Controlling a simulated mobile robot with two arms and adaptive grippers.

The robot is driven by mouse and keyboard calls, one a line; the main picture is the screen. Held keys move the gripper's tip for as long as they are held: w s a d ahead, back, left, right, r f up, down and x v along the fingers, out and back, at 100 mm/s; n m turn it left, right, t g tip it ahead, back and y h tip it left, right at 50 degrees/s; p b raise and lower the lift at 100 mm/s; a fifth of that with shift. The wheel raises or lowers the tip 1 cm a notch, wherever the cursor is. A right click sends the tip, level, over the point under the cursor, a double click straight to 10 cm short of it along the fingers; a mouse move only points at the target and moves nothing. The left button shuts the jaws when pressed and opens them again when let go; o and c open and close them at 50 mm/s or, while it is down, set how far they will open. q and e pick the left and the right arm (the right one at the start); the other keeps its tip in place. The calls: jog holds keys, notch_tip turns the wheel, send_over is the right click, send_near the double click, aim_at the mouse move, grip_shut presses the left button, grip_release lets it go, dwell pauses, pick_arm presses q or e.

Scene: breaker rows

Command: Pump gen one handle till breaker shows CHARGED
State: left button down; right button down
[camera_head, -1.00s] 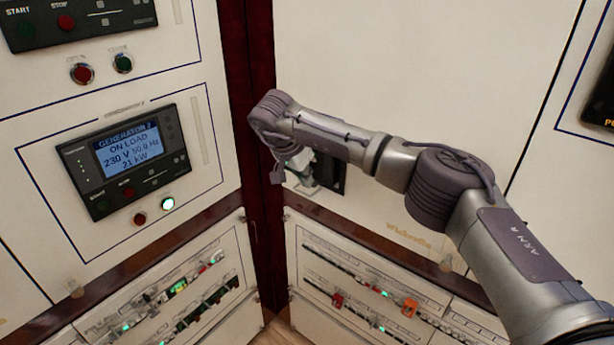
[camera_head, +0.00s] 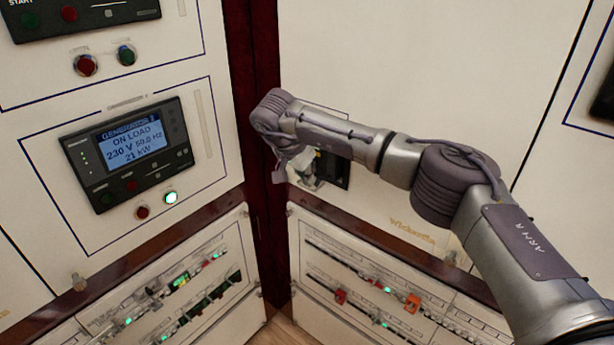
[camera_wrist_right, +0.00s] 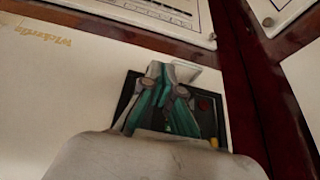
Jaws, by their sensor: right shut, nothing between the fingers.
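A dark breaker unit (camera_head: 336,170) is set in the cream panel right of the corner, largely covered by my right gripper and wrist. In the right wrist view the breaker (camera_wrist_right: 124,97) shows a dark red spot and a small yellow spot right of the fingers. A pale bar (camera_wrist_right: 186,72) shows by the fingertips; I cannot tell whether it is the handle or whether they touch it. My right gripper (camera_head: 314,182) is shut and empty at the breaker's front; its teal fingers (camera_wrist_right: 167,78) show in the wrist view. No CHARGED sign is readable. My left gripper is not in view.
A generator 2 display (camera_head: 133,145) on the left panel reads ON LOAD, 230 V, 50.0 Hz, 21 kW. Red and green buttons sit above and below it. Lower panels (camera_head: 370,275) carry rows of small breakers, some orange. A dark red post (camera_head: 265,200) fills the corner.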

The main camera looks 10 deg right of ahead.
jog(key=shift+d+f, duration=0.1)
dwell(0.5)
jog(key=a+p+v, duration=0.1)
jog(key=p+v, duration=0.4)
jog(key=v, duration=0.5)
jog(key=shift+s+f, duration=0.2)
jog(key=shift+f, duration=0.1)
dwell(0.3)
